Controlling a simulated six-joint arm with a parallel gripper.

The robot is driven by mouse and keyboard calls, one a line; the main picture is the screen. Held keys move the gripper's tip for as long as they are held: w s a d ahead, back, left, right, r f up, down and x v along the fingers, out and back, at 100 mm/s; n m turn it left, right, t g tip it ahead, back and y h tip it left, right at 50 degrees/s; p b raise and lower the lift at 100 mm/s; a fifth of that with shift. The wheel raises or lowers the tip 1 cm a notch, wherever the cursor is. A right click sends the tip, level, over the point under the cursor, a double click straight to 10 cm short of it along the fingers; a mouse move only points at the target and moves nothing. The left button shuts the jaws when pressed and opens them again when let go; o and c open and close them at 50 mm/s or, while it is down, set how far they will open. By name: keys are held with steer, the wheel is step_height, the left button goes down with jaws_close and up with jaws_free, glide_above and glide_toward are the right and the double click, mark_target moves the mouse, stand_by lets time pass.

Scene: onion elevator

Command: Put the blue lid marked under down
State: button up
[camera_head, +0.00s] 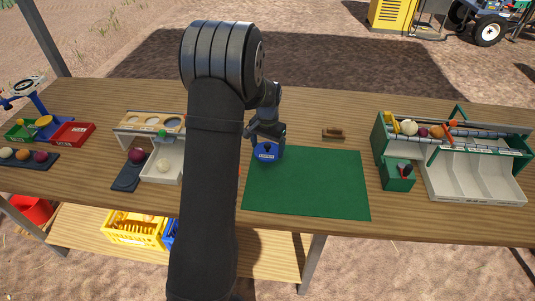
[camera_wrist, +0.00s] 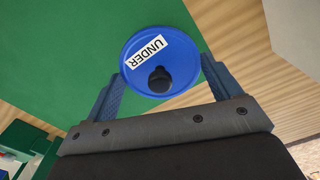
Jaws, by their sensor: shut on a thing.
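The blue lid (camera_head: 267,153) is round, with a black knob and a white label. In the wrist view the label on the lid (camera_wrist: 143,48) reads UNDER. My gripper (camera_head: 267,141) is shut on the lid, with one finger on each side of it in the wrist view. The lid is at the far left corner of the green mat (camera_head: 320,190). I cannot tell whether its underside touches the mat or hangs just above it.
A small brown block (camera_head: 333,133) lies behind the mat. A green sorter with grey bins (camera_head: 475,183) stands on the right. A white tray (camera_head: 168,168) and a holed wooden rack (camera_head: 155,122) stand on the left. Most of the mat is clear.

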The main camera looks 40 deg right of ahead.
mark_target(267, 154)
steer(key=shift+f, duration=1.9)
steer(key=shift+f, duration=0.2)
steer(key=o, duration=0.9)
steer(key=shift+c, duration=0.2)
steer(key=shift+r, duration=0.1)
step_height(267, 154, up, 12)
steer(key=shift+r, duration=0.15)
